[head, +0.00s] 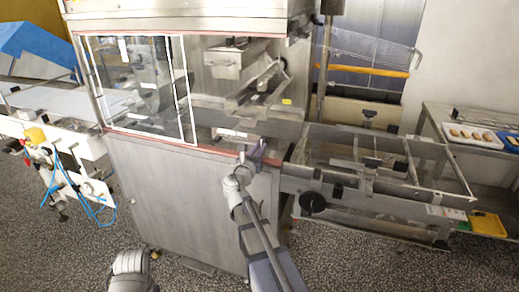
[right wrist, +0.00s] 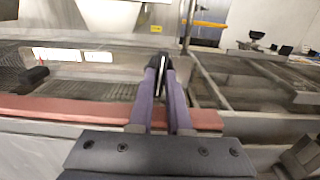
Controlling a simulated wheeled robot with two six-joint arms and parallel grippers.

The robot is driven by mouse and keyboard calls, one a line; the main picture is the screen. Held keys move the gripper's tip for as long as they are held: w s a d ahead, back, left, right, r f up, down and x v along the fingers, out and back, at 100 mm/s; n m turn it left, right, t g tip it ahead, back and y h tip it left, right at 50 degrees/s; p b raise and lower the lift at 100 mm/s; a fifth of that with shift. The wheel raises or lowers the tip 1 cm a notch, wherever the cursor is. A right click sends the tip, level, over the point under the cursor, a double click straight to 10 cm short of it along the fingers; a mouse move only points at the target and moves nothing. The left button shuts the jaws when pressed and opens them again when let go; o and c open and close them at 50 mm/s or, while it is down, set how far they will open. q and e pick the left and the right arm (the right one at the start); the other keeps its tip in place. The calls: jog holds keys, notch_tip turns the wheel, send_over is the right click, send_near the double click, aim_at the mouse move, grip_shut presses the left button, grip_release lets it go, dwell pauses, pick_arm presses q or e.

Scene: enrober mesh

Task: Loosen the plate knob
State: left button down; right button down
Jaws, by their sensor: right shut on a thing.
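My right gripper (head: 257,151) reaches to the front edge of the steel machine's opening, at the middle of the head view. In the right wrist view its two purple-grey fingers (right wrist: 161,68) are closed together on a small dark thing (right wrist: 162,60), likely the plate knob. The fingers cover most of it, so its shape and how far it is turned cannot be told. In the head view the gripper hides it. My left gripper is not in view.
A red-edged sill (right wrist: 60,108) runs below the fingers. A black handle (right wrist: 35,78) lies left. The mesh conveyor frame (head: 445,180) extends right, with a black handwheel (head: 312,202) on its front. A clear door panel (head: 140,90) stands left of the opening.

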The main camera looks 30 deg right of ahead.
dwell(0.5)
jog(key=c, duration=0.9)
grip_release()
jog(key=v, duration=0.7)
jog(key=shift+s+a, duration=0.25)
jog(key=shift+s, duration=0.05)
